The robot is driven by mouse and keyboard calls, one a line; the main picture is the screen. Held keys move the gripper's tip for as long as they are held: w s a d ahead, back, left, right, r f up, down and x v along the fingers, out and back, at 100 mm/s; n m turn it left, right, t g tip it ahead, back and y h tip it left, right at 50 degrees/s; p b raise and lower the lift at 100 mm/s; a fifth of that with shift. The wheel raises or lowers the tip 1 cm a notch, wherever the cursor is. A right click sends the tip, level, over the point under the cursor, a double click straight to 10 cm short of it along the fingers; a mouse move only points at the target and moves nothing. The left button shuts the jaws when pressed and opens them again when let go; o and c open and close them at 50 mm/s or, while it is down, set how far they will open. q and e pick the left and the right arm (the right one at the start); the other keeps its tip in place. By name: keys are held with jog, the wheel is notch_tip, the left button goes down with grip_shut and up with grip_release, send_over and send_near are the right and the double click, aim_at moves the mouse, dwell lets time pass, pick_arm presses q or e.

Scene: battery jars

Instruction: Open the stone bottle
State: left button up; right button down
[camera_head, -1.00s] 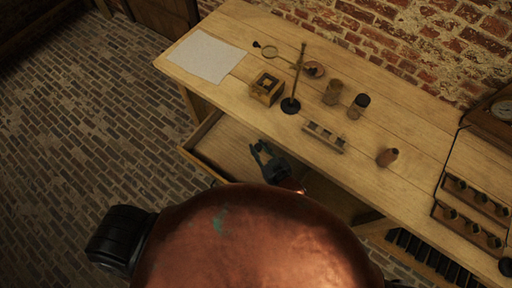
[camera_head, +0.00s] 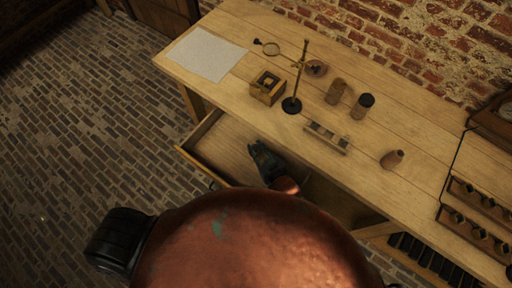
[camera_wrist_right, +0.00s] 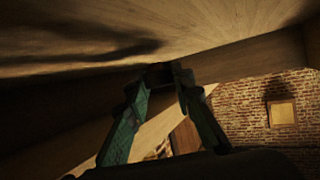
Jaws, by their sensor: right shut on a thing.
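A small brown bottle (camera_head: 392,159) with a narrow top stands on the right part of the workbench; it looks like the stone bottle, and its mouth is too small to make out. My right gripper (camera_head: 257,147) is over the open drawer (camera_head: 232,143) in front of the bench, well left of the bottle. In the right wrist view my right gripper (camera_wrist_right: 160,72) has its fingertips brought together on a small dark thing that I cannot identify. My left gripper is not in view.
A brown jar (camera_head: 336,91) and a dark-topped jar (camera_head: 363,106) stand near a thin stand (camera_head: 300,75). A small wooden box (camera_head: 267,87), a narrow rack (camera_head: 327,136) and a paper sheet (camera_head: 207,54) lie on the workbench (camera_head: 420,150). The bench around the bottle is clear.

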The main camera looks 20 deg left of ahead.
jog(key=shift+f, duration=0.45)
jog(key=shift+f, duration=0.15)
jog(key=c, duration=1.7)
grip_release()
jog(key=shift+r, duration=0.45)
jog(key=p+v, duration=0.1)
jog(key=v, duration=0.6)
jog(key=shift+s+d+r+p, duration=0.15)
jog(key=shift+d+r+p, duration=0.05)
jog(key=shift+r+p, duration=0.2)
